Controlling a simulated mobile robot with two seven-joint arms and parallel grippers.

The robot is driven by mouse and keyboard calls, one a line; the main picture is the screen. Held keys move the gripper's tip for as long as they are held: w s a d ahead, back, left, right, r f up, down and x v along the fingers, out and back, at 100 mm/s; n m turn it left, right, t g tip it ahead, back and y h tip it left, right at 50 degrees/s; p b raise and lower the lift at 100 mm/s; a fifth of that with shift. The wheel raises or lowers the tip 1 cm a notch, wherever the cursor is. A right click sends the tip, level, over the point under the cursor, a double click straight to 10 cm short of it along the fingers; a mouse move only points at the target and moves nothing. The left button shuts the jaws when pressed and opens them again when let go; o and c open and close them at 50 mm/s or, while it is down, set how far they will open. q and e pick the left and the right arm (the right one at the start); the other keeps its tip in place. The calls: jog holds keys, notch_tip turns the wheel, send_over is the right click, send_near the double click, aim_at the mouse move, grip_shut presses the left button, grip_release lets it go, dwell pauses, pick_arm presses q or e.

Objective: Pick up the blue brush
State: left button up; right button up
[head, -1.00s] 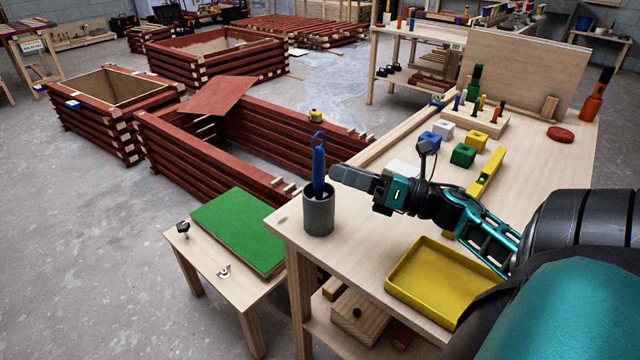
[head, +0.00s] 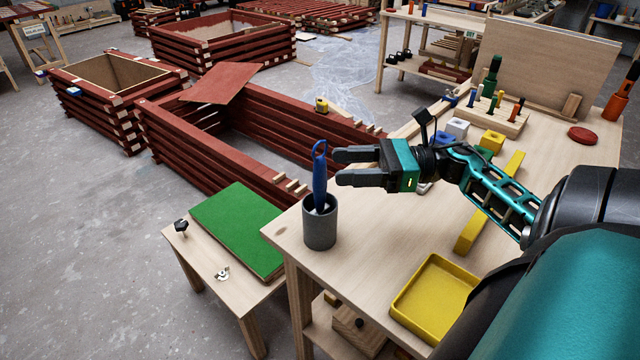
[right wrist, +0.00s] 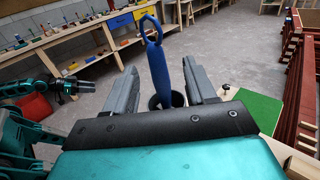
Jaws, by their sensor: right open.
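The blue brush (head: 319,178) stands upright in a dark grey cup (head: 320,226) at the near left corner of the workbench. Its handle with a loop at the top sticks up above the rim; its lower end is hidden in the cup. My right gripper (head: 338,168) is open just to the right of the handle, its fingers pointing left toward it. My left gripper is not clearly in the head view.
A yellow tray (head: 436,294) lies on the bench (head: 376,245) to the right of the cup. A yellow level (head: 490,203) and coloured blocks (head: 456,128) sit under and behind my right arm. A low table with a green board (head: 238,230) stands left of the bench.

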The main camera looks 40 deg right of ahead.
aim_at(319, 181)
jog(key=p+x, duration=0.1)
jog(key=x, duration=0.6)
jog(key=shift+a+f, duration=0.2)
jog(key=shift+s, duration=0.1)
jog(key=shift+c, duration=0.3)
jog(key=c, duration=0.9)
grip_shut()
jog(key=shift+r, duration=0.1)
